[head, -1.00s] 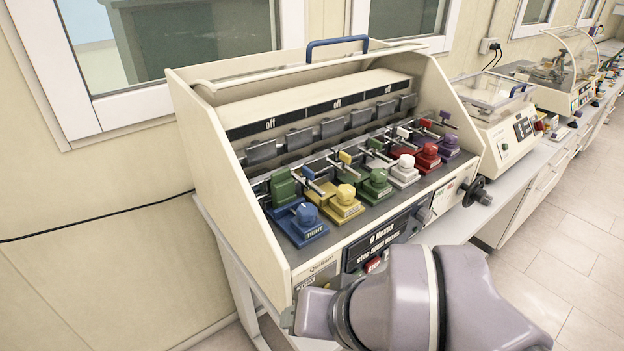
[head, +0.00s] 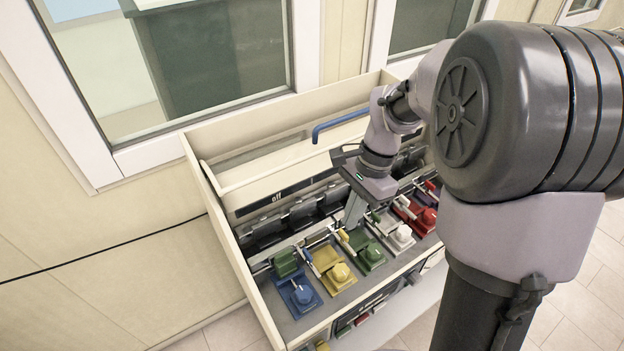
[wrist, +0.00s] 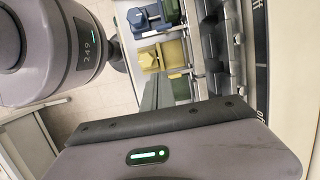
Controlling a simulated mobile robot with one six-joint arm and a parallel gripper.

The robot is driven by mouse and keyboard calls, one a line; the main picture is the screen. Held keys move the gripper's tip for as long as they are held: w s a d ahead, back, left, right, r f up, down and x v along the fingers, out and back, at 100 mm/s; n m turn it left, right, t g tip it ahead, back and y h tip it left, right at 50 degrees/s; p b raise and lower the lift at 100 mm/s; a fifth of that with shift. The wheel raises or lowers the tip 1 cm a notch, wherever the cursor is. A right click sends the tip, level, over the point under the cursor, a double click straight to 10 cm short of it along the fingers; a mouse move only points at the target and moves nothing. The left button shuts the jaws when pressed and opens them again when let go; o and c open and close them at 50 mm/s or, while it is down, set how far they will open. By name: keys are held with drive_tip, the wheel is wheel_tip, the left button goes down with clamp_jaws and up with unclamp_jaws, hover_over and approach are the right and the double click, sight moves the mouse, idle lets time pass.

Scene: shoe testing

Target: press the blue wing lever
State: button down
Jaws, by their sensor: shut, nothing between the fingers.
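The blue unit (head: 300,296), a blue base with a raised blue knob, is at the left end of the row in the machine's open top. It also shows at the top of the wrist view (wrist: 143,17). I cannot tell which part of it is the wing lever. My gripper (head: 352,215) is shut and empty, pointing down over the middle of the row near the green and white units, to the right of the blue unit and apart from it. In the wrist view its fingers (wrist: 155,92) partly cover the green unit.
Beside the blue unit are a yellow unit (head: 336,275), a green unit (head: 371,257), a white unit (head: 399,236) and a red unit (head: 425,216). Dark flaps stand behind them. The machine's cream side wall (head: 220,225) rises at the left. A blue handle (head: 340,122) spans the back.

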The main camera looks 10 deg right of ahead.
drive_tip(key=x, duration=0.3)
drive_tip(key=b+x, duration=0.1)
drive_tip(key=x, duration=0.6)
drive_tip(key=shift+s+a+r+b, duration=0.1)
drive_tip(key=shift+s+a+b, duration=0.1)
drive_tip(key=shift+s+b, duration=0.15)
drive_tip(key=a, duration=0.1)
drive_tip(key=s+a, duration=0.1)
drive_tip(key=a, duration=0.1)
drive_tip(key=shift+a, duration=0.1)
drive_tip(key=shift+s+a, duration=0.15)
drive_tip(key=shift+a, duration=0.25)
drive_tip(key=shift+d, duration=0.1)
